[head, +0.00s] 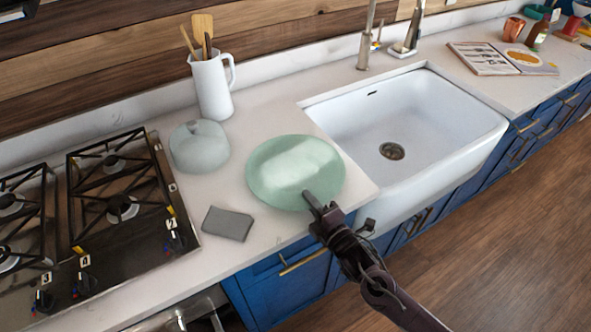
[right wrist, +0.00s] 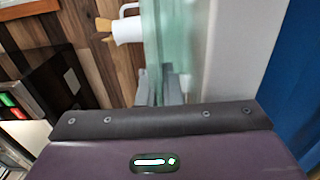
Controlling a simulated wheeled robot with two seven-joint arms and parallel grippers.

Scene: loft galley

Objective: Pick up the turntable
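The turntable (head: 270,176) is a round, pale green, glassy disc lying on the white counter, left of the sink. My right gripper (head: 314,203) reaches in from the lower right, and its tip overlaps the disc's near rim. In the right wrist view the turntable (right wrist: 172,45) shows nearly edge-on as a green band just beyond the gripper body. Grey finger parts show small at the band's near end. Whether they are closed on the rim cannot be told. My left gripper is not in view.
A grey block (head: 228,224) and a domed grey-green lid (head: 199,147) sit left of the disc. A white jug (head: 211,88) with wooden utensils stands behind. The gas hob (head: 115,205) is at left, the sink (head: 440,105) at right. An open book (head: 497,59) lies beyond.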

